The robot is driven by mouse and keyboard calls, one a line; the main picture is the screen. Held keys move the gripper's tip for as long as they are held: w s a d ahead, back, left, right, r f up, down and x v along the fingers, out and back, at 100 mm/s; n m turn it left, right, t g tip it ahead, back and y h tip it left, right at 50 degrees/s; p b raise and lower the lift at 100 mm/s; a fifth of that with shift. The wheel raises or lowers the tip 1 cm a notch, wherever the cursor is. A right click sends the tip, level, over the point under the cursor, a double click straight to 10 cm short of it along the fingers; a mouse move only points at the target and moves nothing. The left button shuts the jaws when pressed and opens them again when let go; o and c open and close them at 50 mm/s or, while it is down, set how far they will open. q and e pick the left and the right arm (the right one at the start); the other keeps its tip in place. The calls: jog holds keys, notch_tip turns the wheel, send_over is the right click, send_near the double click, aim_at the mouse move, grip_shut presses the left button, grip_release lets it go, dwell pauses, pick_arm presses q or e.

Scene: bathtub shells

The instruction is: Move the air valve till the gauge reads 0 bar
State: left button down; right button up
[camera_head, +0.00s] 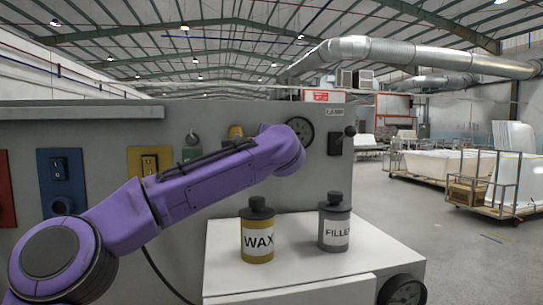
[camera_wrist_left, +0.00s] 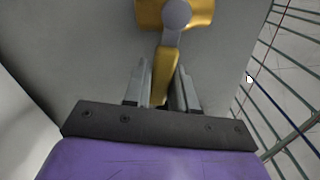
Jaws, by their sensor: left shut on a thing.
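The air valve has a yellow body (camera_head: 236,131), showing just above my left arm on the grey panel in the head view. In the left wrist view its yellow body (camera_wrist_left: 197,14) and grey round hub are at the top, with a yellow handle (camera_wrist_left: 166,68) pointing down. My left gripper (camera_wrist_left: 163,75) has its fingers on both sides of this handle and is shut on it. The head view hides this gripper behind my purple arm. A round gauge (camera_head: 301,128) is right of the valve, partly covered by my arm; its reading is too small to tell. My right gripper is out of view.
A green part (camera_head: 192,141), a yellow switch plate (camera_head: 150,160), a blue switch plate (camera_head: 60,172) and a black lever (camera_head: 344,138) are on the panel. A WAX can (camera_head: 257,238) and a grey can (camera_head: 335,225) stand on a white stand (camera_head: 300,262). Another gauge (camera_head: 403,292) is low right.

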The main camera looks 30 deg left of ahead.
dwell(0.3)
pick_arm(q)
jog(key=c, duration=1)
grip_release()
jog(key=b+v, duration=0.5)
jog(key=v, duration=0.5)
jog(key=shift+s+d, duration=0.15)
